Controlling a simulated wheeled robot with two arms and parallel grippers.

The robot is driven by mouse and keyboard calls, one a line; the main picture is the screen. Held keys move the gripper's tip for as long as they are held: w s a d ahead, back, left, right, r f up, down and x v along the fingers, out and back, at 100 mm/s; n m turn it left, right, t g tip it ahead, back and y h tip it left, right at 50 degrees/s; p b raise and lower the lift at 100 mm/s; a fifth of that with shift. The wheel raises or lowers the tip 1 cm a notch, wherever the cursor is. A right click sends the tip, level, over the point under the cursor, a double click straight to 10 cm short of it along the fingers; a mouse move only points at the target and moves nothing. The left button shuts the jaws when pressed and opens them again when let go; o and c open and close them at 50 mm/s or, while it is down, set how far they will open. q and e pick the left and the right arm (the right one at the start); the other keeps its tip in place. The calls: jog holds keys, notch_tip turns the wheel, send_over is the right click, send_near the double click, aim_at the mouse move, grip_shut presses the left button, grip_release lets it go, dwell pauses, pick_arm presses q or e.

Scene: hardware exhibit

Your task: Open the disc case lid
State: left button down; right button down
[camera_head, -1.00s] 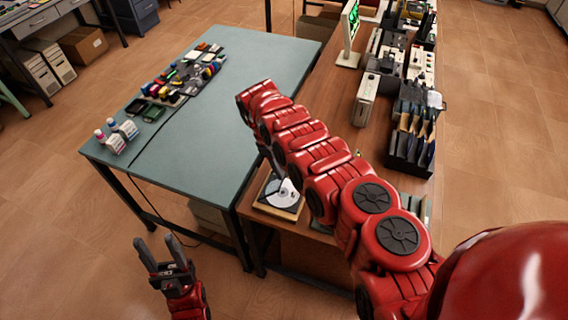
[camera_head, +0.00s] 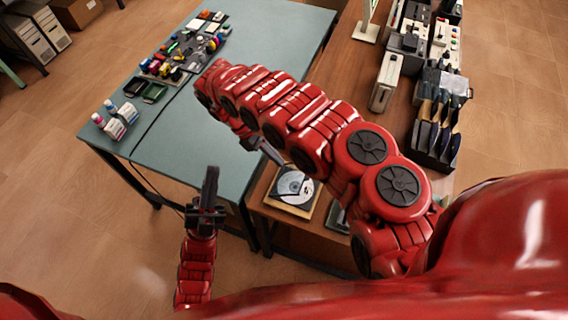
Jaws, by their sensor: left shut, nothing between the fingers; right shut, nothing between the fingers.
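The disc case (camera_head: 306,205) is a dark square with a silver disc showing, lying flat on a tan board at the near left end of the wooden table. I cannot make out whether its lid is raised. My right arm arches over from the right, and its gripper (camera_head: 272,153) points down just above and left of the case's far edge; its fingertips look shut and empty, partly hidden by the arm. I cannot tell whether they touch the case. My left gripper (camera_head: 210,172) is shut and empty, upright to the left of the case, in front of the green table.
The green table (camera_head: 270,75) holds colourful small parts (camera_head: 185,58) and white bottles (camera_head: 115,127). On the wooden table, a dark file rack (camera_head: 435,135) and a grey box (camera_head: 385,80) stand beyond my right arm. Floor is free at the left.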

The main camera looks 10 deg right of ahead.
pick_arm(q)
jog(key=w+d+f+m+g+y, duration=0.1)
jog(key=w+d+f+m+g, duration=0.1)
jog(key=d+f+m+g, duration=0.55)
jog(key=m+g+y, duration=0.3)
jog(key=m+y, duration=0.3)
send_over(300, 174)
jog(key=s+a, duration=0.1)
jog(key=s, duration=0.2)
notch_tip(300, 174, down, 13)
jog(key=shift+f, duration=0.2)
jog(key=a, duration=0.1)
jog(key=w+a, duration=0.1)
jog(key=a, duration=0.1)
jog(key=shift+w+a+r, duration=0.15)
jog(key=shift+w+r, duration=0.15)
jog(key=shift+w, duration=0.1)
jog(key=shift+w+a+r, duration=0.1)
jog(key=shift+a, duration=0.15)
pick_arm(e)
jog(key=shift+w+f, duration=0.1)
jog(key=shift+w, duration=0.2)
jog(key=shift+d, duration=0.1)
jog(key=c, duration=1.5)
grip_release()
jog(key=shift+c, duration=0.2)
